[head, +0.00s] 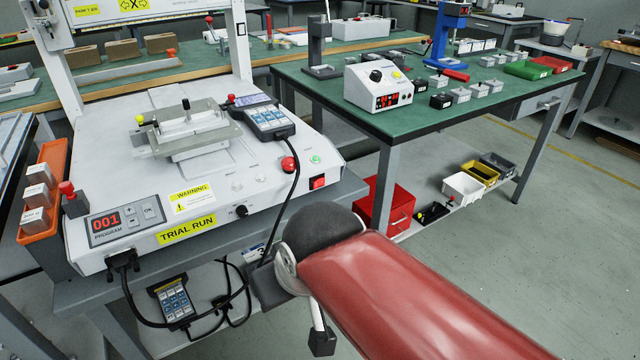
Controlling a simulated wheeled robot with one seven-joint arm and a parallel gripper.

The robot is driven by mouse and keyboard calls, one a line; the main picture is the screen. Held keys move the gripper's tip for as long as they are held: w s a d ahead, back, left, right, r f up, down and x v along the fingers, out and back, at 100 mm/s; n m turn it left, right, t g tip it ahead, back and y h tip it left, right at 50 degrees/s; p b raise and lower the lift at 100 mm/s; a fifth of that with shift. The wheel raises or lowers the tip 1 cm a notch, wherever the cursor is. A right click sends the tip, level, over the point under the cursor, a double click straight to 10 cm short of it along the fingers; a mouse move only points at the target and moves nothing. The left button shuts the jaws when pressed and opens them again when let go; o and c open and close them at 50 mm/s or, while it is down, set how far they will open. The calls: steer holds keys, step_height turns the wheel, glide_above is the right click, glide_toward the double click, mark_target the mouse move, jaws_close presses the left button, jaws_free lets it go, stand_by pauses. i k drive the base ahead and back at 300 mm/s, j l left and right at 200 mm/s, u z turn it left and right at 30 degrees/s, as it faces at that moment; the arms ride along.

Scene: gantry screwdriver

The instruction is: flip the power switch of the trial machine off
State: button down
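The trial machine is the white gantry unit (110,195) at the left of the head view, with a yellow TRIAL RUN label on its front. Its power switch (318,182) is a red rocker in a dark frame at the right end of the front face. A green light (315,160) glows on the top above it. Which side of the rocker is pressed is too small to tell. My red arm reaches in from the lower right and ends below and in front of the switch, apart from it. My gripper's fingers cannot be made out clearly there.
A red mushroom button (289,164) and a black knob (241,211) are near the switch. A teach pendant (262,117) lies on the machine, its cable hanging down the front. Another pendant (173,301) is below. A green-topped table (430,122) stands behind; floor at right is clear.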

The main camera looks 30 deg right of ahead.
mark_target(320, 181)
steer(key=k+z, duration=0.2)
steer(key=z, duration=0.2)
steer(key=k+l+z, duration=0.1)
steer(key=z, duration=0.25)
steer(key=k+l+z, duration=0.15)
steer(key=z, duration=0.25)
steer(key=k, duration=0.1)
